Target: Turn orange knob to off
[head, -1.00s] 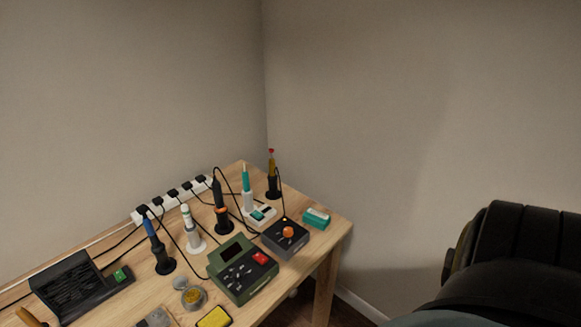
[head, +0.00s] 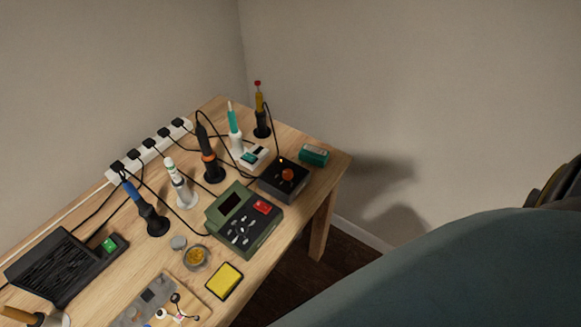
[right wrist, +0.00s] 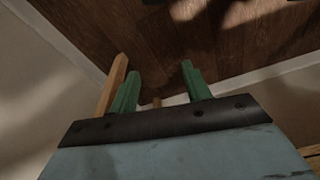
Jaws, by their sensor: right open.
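The orange knob (head: 288,174) sits on top of a small dark control box (head: 272,187) near the right end of the wooden workbench. A cable runs from this box to a yellow and red iron in a black stand (head: 261,112). In the right wrist view my right gripper (right wrist: 158,82) has its two green fingers apart with nothing between them, above a dark wooden floor. It is away from the knob, which is not in that view. My right arm fills the lower right of the head view. My left gripper is not in view.
A green station with a red switch (head: 245,220) stands left of the dark box, and a teal box (head: 314,154) lies to its right. Several irons in stands and a white power strip (head: 150,149) line the back. A yellow sponge (head: 225,281) lies at the front edge.

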